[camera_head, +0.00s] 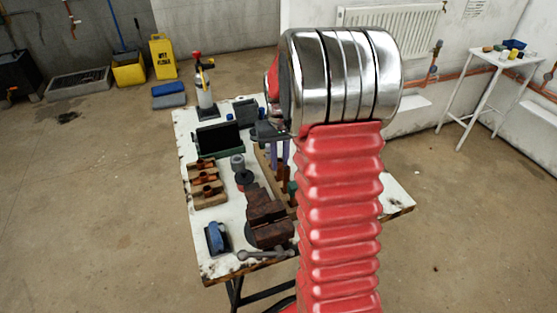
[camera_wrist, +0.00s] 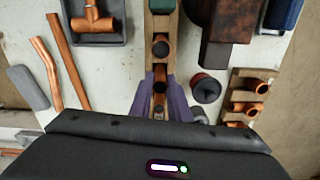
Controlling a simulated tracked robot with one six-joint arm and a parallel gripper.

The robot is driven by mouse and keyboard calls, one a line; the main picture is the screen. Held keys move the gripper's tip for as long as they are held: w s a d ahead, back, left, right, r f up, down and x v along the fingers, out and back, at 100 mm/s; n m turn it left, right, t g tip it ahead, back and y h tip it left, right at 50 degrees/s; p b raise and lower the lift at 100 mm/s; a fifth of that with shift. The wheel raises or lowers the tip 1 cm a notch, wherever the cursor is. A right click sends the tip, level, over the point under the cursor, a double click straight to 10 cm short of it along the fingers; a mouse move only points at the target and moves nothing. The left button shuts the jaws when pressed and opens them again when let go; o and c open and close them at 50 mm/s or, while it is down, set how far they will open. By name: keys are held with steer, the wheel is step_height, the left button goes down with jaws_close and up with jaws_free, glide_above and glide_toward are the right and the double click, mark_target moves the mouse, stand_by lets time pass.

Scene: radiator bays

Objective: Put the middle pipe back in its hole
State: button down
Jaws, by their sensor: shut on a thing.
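My gripper (camera_wrist: 161,100) has two purple fingers, pointing down over a narrow wooden rack (camera_wrist: 161,22) in the wrist view. The fingers are shut on a copper pipe (camera_wrist: 159,87), seen nearly end-on between them. A copper-rimmed dark round opening (camera_wrist: 160,48) shows in the rack just beyond the fingers, and a green piece (camera_wrist: 161,5) sits at its far end. In the head view the gripper (camera_head: 279,152) hangs over the rack, partly hidden by my red arm. Whether the pipe's lower end is in a hole cannot be told.
A brown vice (camera_head: 266,215) stands on the white table (camera_head: 225,245). A wooden block with copper fittings (camera_wrist: 247,98) lies right in the wrist view. Loose copper pipes (camera_wrist: 68,62) and a grey tray (camera_wrist: 122,33) with a copper tee lie left. A dark round piece (camera_wrist: 205,88) stands close by.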

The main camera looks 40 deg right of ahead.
steer(key=c, duration=1.6)
jaws_free()
steer(key=shift+r, duration=3.5)
steer(key=shift+a, duration=0.1)
